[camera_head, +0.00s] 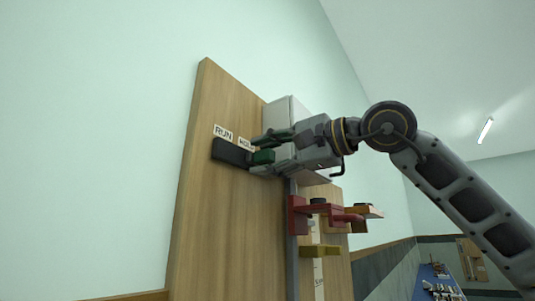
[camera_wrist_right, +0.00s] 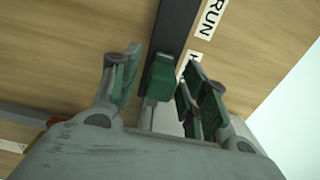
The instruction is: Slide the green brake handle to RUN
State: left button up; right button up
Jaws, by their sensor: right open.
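The green brake handle (camera_head: 263,157) sits at the right part of a dark slide track (camera_head: 232,152) on a wooden panel. The RUN label (camera_head: 223,132) is above the track's left part, and a second label (camera_head: 245,143) near the handle is partly hidden. My right gripper (camera_head: 262,154) is at the handle with its fingers apart. In the right wrist view the handle (camera_wrist_right: 159,78) stands between the open, green-padded fingers, with gaps on both sides. The RUN label (camera_wrist_right: 211,18) is farther along the track there. My left gripper is not in view.
Below my right gripper, a red bracket (camera_head: 299,215) and a yellowish bracket (camera_head: 320,251) stick out from the panel. A light grey box (camera_head: 286,112) is behind the gripper. A blue-topped bench (camera_head: 431,281) is far off at lower right. The space left of the panel is clear.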

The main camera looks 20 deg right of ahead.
grip_shut()
dwell(0.3)
